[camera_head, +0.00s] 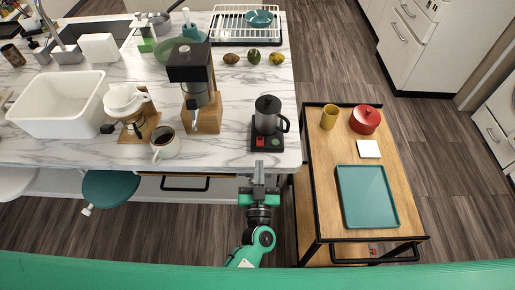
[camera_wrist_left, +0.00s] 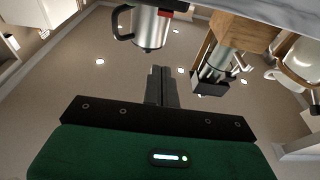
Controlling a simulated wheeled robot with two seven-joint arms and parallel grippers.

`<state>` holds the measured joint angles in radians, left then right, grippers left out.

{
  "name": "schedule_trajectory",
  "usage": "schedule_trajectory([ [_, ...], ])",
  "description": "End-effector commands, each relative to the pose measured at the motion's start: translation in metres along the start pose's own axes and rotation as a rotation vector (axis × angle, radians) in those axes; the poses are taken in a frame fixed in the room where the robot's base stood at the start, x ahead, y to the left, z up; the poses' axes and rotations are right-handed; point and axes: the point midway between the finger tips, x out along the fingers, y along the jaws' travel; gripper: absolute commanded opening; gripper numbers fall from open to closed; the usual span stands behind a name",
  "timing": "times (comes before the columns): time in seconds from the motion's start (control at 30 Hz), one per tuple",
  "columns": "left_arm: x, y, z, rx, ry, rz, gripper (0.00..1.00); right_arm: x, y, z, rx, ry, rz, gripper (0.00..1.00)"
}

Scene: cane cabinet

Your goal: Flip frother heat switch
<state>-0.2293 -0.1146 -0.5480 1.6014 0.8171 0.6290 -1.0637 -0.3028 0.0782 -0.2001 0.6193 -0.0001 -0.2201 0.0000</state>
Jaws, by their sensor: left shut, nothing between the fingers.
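The frother is a silver jug with a dark lid and handle (camera_head: 267,116) standing on a black base (camera_head: 256,149) near the counter's front right corner. The base has a red switch (camera_head: 260,141) and a pale green round button beside it. My left gripper (camera_head: 258,166) is just in front of the counter edge, below the base in the picture and apart from it. Its fingers are shut with nothing between them. In the left wrist view the shut fingers (camera_wrist_left: 161,72) point toward the frother jug (camera_wrist_left: 150,28), which appears upside down. My right gripper is not in view.
A coffee grinder (camera_head: 190,66), a white mug (camera_head: 165,143) and a pour-over stand (camera_head: 145,120) are left of the frother. Some fruit lies behind it. A wooden cart (camera_head: 318,196) with a teal tray (camera_head: 366,197) stands to the right of my gripper.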

Motion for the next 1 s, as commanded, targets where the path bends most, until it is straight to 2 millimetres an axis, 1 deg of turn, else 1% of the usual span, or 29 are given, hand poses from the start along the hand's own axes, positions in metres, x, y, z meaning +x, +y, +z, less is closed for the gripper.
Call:
schedule_trajectory([
  [0.07,0.004,0.0,0.0,0.0,0.001,0.0,0.0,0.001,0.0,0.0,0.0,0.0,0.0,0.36],
  [0.17,0.015,-0.001,0.001,0.0,0.003,-0.002,0.0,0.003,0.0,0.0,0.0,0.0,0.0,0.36],
  [0.27,0.032,0.0,0.001,-0.001,0.003,-0.001,0.0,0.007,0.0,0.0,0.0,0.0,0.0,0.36],
  [0.6,0.103,0.0,0.001,-0.001,0.004,0.0,0.0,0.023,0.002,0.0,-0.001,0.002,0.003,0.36],
  [0.63,0.099,0.0,0.009,0.0,0.0,0.001,0.0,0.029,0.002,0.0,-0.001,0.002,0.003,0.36],
  [0.7,0.095,0.0,0.017,0.001,-0.001,0.001,0.0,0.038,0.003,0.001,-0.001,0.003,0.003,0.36],
  [0.9,0.09,0.0,0.031,0.0,0.0,0.001,0.0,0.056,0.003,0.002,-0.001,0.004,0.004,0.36],
  [1.0,0.088,0.0,0.036,0.0,-0.001,0.001,0.0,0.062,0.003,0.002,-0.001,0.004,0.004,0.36],
])
